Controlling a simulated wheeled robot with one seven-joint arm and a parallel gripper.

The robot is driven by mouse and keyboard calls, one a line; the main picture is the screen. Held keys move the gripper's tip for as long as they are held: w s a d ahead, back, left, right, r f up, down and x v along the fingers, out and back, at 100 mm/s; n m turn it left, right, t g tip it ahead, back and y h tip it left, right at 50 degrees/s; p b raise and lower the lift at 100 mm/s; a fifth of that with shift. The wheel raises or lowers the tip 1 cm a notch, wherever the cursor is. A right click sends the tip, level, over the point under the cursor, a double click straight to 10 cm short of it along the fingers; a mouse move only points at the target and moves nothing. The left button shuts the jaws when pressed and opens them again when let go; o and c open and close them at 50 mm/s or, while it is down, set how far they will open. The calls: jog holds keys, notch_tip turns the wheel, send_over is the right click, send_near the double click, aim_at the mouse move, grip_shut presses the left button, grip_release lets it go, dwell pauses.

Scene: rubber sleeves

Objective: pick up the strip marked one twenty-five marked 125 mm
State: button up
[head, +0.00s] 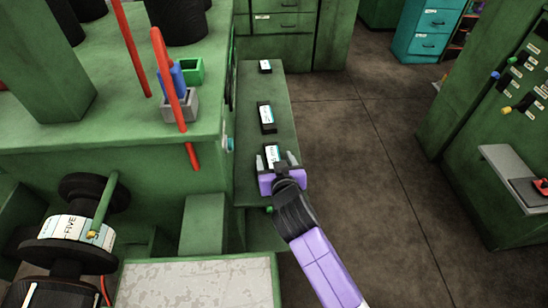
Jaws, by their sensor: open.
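Three black strips with pale labels lie in a row on a narrow green bench (282,98). The far strip (265,66) is small in view. The middle strip (266,117) lies partway along the bench. The near strip (273,153) lies closest to me. The label prints are too small to read, so I cannot tell which one is marked 125 mm. My purple gripper (276,160) is open, with its two grey fingers on either side of the near strip's front part. I cannot tell whether they touch it. The gripper body hides the strip's near end.
A green machine with red rods (165,65) and small bins (180,103) stands left of the bench. A reel (70,228) is at lower left. Open floor (355,150) lies to the right, with a control cabinet (500,110) beyond.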

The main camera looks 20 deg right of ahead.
jog(key=shift+c, duration=0.5)
jog(key=c, duration=1.3)
jog(key=shift+c, duration=0.2)
